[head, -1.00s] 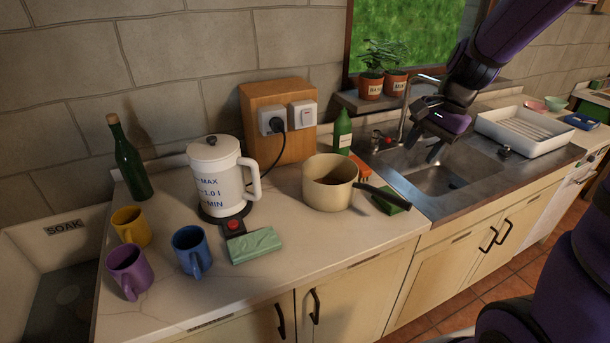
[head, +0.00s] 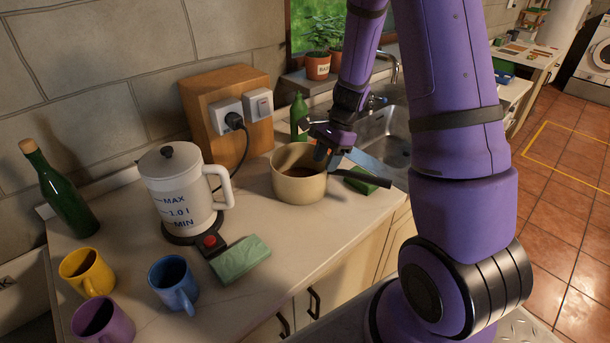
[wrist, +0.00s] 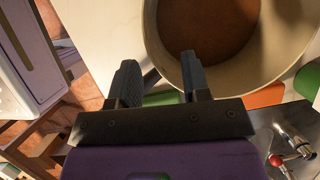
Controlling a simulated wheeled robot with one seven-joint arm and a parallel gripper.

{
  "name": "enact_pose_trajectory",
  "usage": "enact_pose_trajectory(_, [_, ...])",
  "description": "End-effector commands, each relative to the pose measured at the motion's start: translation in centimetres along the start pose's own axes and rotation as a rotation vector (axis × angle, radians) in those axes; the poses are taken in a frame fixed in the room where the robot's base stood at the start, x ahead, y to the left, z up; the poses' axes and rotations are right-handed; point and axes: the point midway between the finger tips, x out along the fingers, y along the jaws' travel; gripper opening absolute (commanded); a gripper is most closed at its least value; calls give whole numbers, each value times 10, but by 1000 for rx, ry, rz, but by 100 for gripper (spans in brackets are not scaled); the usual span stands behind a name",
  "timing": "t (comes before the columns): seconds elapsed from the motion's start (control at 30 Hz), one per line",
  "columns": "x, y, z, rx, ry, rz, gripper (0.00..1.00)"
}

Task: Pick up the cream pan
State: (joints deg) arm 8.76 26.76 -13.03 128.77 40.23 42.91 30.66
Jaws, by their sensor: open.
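The cream pan (head: 297,189) stands upright on the worktop, its dark handle (head: 362,179) pointing right. Its inside looks brown. My gripper (head: 326,155) is open at the pan's right rim, on the handle side, fingers pointing down. In the wrist view the pan (wrist: 272,72) fills the upper right. There my gripper (wrist: 160,62) has one finger over the pan's opening and the other outside its wall, with the rim between them. I cannot tell how far down the fingers reach or whether they touch the pan.
A white kettle (head: 179,190) stands left of the pan, with a green cloth (head: 240,258) in front. Blue (head: 173,283), yellow (head: 86,271) and purple (head: 101,322) mugs stand at the left. A green bottle (head: 299,115) is behind the pan; a green sponge (head: 366,180) lies near the handle.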

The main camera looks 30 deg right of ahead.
Motion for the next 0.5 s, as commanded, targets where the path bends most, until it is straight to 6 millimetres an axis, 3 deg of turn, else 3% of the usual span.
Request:
enact_pose_trajectory(0.17, [10,1,1,-1,0,1,43])
enact_pose_trajectory(0.5, [52,6,4,0,-1,2,43])
